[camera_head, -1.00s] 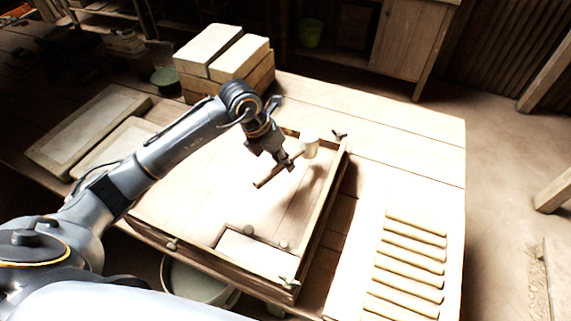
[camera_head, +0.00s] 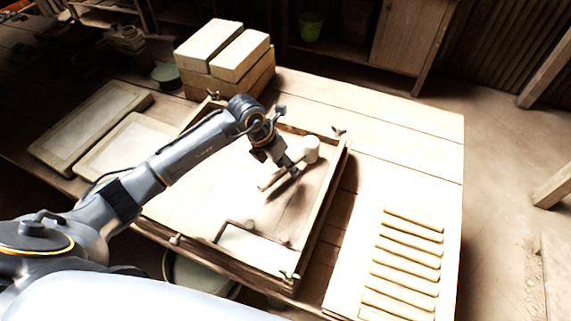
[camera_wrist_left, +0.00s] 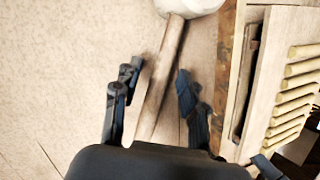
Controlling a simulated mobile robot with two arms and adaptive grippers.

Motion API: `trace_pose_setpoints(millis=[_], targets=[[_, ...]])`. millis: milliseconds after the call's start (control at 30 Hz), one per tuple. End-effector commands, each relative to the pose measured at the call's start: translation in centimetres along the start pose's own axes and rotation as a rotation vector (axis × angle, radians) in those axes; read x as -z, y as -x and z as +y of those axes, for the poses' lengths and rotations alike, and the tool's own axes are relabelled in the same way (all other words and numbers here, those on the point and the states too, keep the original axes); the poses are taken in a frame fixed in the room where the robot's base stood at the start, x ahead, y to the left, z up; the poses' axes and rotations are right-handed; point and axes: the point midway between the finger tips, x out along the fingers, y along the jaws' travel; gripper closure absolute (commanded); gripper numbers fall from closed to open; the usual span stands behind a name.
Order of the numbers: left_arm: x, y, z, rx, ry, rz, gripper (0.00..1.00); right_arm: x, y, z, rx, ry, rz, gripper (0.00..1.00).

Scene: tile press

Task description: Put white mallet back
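The white mallet lies inside the wooden-framed tray, its pale head (camera_head: 311,150) near the far right side and its handle (camera_head: 268,181) pointing to the lower left. In the left wrist view, the head (camera_wrist_left: 188,5) is at the top and the wooden handle (camera_wrist_left: 166,70) runs down between the fingers. My left gripper (camera_head: 284,166) is low over the handle; in the left wrist view its fingers (camera_wrist_left: 157,95) stand apart on both sides of it, with a clear gap at the right finger. My right gripper is not in view.
The tray's rim (camera_head: 326,200) has small knobs and clamps. Ribbed bars (camera_head: 408,255) lie on a board at the right. Stacked blocks (camera_head: 225,60) stand behind, flat slabs (camera_head: 90,125) at the left. The table's right part (camera_head: 400,135) is clear.

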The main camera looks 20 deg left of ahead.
Motion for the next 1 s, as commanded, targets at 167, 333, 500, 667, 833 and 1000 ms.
trace_pose_setpoints(millis=[167, 333, 500, 667, 833, 1000], targets=[[0.0, 0.0, 0.0, 0.000, 0.000, 0.000, 0.58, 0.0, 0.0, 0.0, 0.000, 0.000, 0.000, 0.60], [-0.2, 1.0, 0.0, -0.002, -0.001, -0.004, 0.58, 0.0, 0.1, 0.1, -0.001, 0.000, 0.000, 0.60], [-0.1, 4.2, 0.1, -0.004, -0.002, -0.005, 0.58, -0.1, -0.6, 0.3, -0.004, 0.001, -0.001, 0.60], [-0.2, 7.8, 0.1, -0.004, -0.001, -0.005, 0.58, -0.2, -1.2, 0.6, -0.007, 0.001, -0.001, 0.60], [-0.1, 10.7, 0.1, -0.003, 0.000, -0.003, 0.58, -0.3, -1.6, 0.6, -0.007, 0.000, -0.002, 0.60], [-0.1, 12.1, 0.0, -0.001, 0.000, 0.000, 0.58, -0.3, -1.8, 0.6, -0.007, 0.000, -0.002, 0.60]])
